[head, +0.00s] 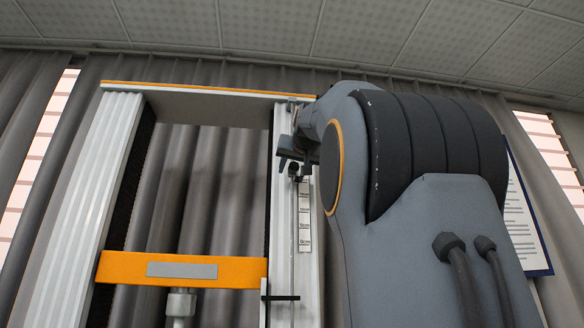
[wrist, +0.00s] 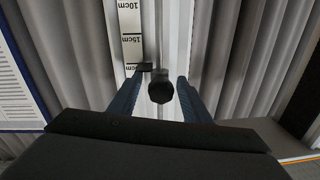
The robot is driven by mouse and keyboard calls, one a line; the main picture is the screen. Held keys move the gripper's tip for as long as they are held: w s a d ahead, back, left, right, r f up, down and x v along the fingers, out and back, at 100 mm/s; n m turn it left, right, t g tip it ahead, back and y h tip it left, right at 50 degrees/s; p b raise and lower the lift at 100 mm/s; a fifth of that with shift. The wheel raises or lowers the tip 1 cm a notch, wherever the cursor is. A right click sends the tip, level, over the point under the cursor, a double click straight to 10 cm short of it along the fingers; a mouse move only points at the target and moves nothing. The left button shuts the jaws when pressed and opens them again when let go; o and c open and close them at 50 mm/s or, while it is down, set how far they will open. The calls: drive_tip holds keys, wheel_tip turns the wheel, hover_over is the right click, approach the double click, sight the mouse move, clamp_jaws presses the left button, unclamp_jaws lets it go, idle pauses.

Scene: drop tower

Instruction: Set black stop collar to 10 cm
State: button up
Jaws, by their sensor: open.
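The black stop collar (wrist: 160,92) sits on the pale right-hand rail of the tower, its round knob facing my wrist camera. Its small dark pointer (wrist: 145,67) lies beside the scale (wrist: 130,25), just beyond the printed 15cm label on the side away from 10cm. My gripper (wrist: 160,79) is open, with one blue finger on each side of the knob and visible gaps between. In the head view my gripper (head: 290,155) is at the upper right column, and the collar (head: 294,169) shows small and dark just under it, partly hidden. The scale (head: 305,220) runs down below it.
An orange crossbeam (head: 115,268) with a grey plate spans the columns lower down. A thin black bar (head: 282,298) crosses the right column near it. The left column (head: 80,190) and top beam (head: 200,91) frame the tower. Grey curtains hang behind.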

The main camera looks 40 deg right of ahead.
drive_tip(key=shift+p+x, duration=0.3)
drive_tip(key=shift+x, duration=0.75)
clamp_jaws()
drive_tip(key=shift+f, duration=0.1)
wheel_tip(320, 180, down, 10)
drive_tip(key=b, duration=0.9)
drive_tip(key=shift+w, duration=0.1)
